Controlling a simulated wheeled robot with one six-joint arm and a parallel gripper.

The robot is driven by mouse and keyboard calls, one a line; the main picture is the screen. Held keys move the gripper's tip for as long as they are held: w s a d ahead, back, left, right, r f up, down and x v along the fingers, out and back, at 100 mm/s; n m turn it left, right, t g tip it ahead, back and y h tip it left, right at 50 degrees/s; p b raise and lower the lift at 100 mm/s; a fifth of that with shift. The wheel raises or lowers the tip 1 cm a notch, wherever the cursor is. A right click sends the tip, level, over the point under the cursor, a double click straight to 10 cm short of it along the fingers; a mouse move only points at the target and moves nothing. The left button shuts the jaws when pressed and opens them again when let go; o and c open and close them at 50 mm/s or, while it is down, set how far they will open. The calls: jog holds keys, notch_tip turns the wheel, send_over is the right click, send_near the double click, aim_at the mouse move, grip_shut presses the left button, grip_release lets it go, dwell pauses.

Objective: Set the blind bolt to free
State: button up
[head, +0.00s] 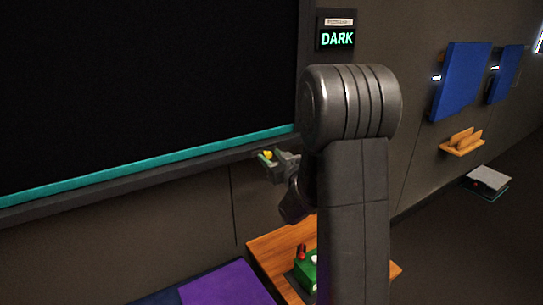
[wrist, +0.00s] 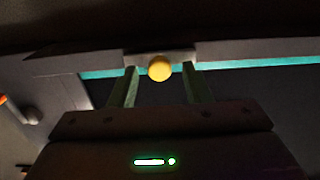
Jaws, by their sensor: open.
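A round yellow knob (wrist: 159,68), apparently the blind bolt's, sits on a grey mount (wrist: 97,63) by the blind's lower edge. The knob also shows small in the head view (head: 267,154). My gripper (wrist: 159,72) is open, with one finger on each side of the knob in the wrist view. Whether the fingers touch it, I cannot tell. In the head view my gripper (head: 270,160) is partly hidden behind my arm. The black blind (head: 140,80) has a teal bottom bar (head: 150,158). No bolt marking is readable.
A wall display (head: 337,39) reads DARK. Below my gripper stands a wooden table (head: 268,245) with a green box (head: 305,272), beside a purple surface (head: 228,288). Blue panels (head: 462,80) and a small wooden shelf (head: 462,147) are on the right wall. Floor at right is mostly clear.

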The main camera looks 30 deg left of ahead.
aim_at(275, 146)
jog(key=shift+w+a, duration=0.2)
jog(key=shift+a, duration=0.15)
grip_shut()
jog(key=w, duration=0.1)
jog(key=w+d, duration=0.2)
jog(key=shift+w+b, duration=0.4)
jog(key=shift+c, duration=1.5)
grip_release()
jog(key=o, duration=0.3)
jog(key=shift+w, duration=0.15)
